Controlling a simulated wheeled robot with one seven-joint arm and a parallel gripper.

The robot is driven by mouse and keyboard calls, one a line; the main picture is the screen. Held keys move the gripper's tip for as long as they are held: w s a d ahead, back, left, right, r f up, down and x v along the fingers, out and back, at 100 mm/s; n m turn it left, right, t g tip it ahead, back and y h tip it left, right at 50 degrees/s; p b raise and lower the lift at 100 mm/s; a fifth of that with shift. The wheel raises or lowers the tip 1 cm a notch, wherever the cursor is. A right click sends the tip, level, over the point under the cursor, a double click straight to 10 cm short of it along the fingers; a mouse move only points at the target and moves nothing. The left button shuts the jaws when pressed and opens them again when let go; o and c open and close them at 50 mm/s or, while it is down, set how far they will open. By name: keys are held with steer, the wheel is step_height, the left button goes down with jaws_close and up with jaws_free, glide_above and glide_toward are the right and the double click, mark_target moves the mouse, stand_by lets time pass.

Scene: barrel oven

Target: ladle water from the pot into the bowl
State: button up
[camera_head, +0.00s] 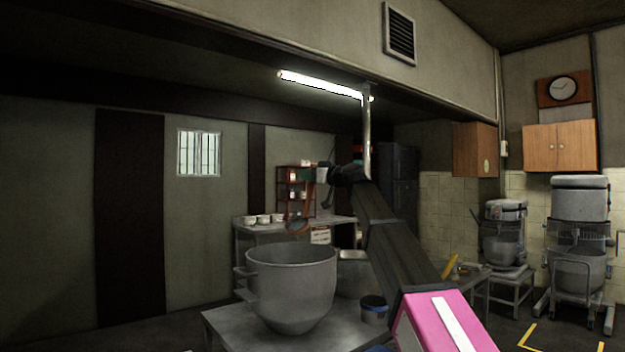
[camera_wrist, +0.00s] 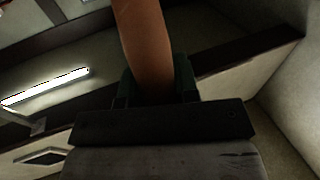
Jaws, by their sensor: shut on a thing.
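A large grey metal pot (camera_head: 290,290) stands upright on a metal table (camera_head: 225,325) in the head view. My gripper (camera_head: 322,174) is high above the pot, toward its right side. It is shut on the brown handle of a ladle (camera_head: 306,203), which hangs down and to the left with its round end above the pot's rim. The wrist view shows the brown handle (camera_wrist: 145,45) between the dark fingers of my gripper (camera_wrist: 155,85). The water and the pot's inside are hidden. Which vessel is the task's bowl I cannot tell; a small dark blue container (camera_head: 373,312) stands right of the pot.
A grey metal vessel (camera_head: 352,278) is partly hidden behind the pot and my arm. Several small white bowls (camera_head: 263,219) stand on a back table (camera_head: 246,229). A red-brown shelf (camera_head: 284,190) is behind. Mixers (camera_head: 578,240) stand at the right. Air above the pot's left is free.

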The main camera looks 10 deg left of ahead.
steer(key=shift+s+a+r+n, duration=0.15)
steer(key=shift+s+n, duration=0.15)
steer(key=shift+s, duration=0.2)
steer(key=s+a+f+n, duration=0.2)
steer(key=s+f+n, duration=0.3)
steer(key=s+n, duration=0.2)
steer(key=s+a+f+n+g, duration=0.1)
steer(key=s+a+f+n, duration=0.2)
steer(key=s+f+n, duration=0.2)
steer(key=shift+s+a+n+y, duration=0.15)
steer(key=shift+s+n+y, duration=0.15)
steer(key=shift+s+n, duration=1.1)
steer(key=shift+s+m, duration=0.3)
